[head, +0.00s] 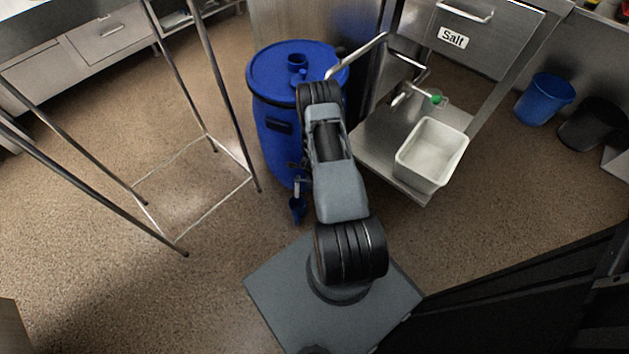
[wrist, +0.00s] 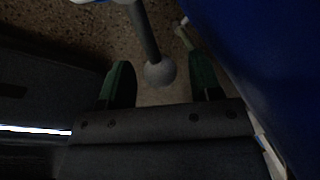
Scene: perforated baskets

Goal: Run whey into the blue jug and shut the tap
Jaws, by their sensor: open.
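The blue barrel (head: 272,120) stands upright, with a pale tap (head: 298,187) low on its near side. A small blue jug (head: 297,208) is just below the tap; its inside is too small to read. In the wrist view, a grey lever with a round ball end (wrist: 160,72) reaches between the two green fingers of my gripper (wrist: 162,80). The fingers are spread, with a gap on each side of the ball. The barrel's blue side (wrist: 275,60) fills the right of that view. In the head view my arm hides most of the gripper.
A steel frame (head: 195,165) stands on the left. A white tub (head: 430,155) sits on a steel shelf at right, below a drawer labelled Salt (head: 453,37). A blue bin (head: 545,98) and a black bin (head: 594,124) stand farther right. Floor at left front is clear.

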